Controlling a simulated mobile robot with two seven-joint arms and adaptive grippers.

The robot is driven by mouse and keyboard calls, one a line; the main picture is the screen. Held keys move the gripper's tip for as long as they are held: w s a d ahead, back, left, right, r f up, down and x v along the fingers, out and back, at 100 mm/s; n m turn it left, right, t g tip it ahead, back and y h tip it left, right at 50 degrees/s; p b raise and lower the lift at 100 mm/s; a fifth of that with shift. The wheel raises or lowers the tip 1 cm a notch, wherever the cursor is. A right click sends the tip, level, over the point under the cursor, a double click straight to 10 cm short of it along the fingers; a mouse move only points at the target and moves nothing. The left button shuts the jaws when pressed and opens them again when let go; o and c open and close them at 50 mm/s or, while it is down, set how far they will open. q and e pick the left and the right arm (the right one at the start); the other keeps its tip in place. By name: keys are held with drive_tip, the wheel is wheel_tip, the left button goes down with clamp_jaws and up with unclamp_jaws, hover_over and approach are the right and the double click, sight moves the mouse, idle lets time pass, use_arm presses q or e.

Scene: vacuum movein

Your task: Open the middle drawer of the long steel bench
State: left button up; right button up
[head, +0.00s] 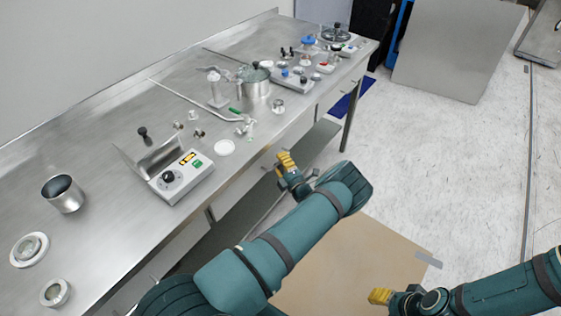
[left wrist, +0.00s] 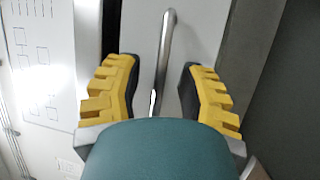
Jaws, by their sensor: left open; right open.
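The long steel bench (head: 105,140) runs diagonally along the wall at the left of the head view. My left gripper (head: 287,166) is at the bench's front edge, around the middle of its length, by the drawer fronts. In the left wrist view my left gripper (left wrist: 158,88) is open. A metal bar handle (left wrist: 167,45) on a pale drawer front (left wrist: 205,35) lies between its yellow fingers; I see no contact. In the head view the arm and gripper partly hide this drawer, and I see no clear pull-out. My right gripper (head: 380,297) is open at the lower right, over the floor.
On the bench stand a control box (head: 180,178), a metal pot (head: 254,88), a steel cup (head: 63,194) and other small equipment. A lower shelf (head: 240,205) runs beneath. A brown board (head: 350,260) lies on the floor; pale floor (head: 440,150) to the right is clear.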

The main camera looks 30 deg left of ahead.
use_arm(q)
drive_tip(key=shift+o, duration=0.3)
drive_tip(key=shift+a, duration=0.15)
clamp_jaws()
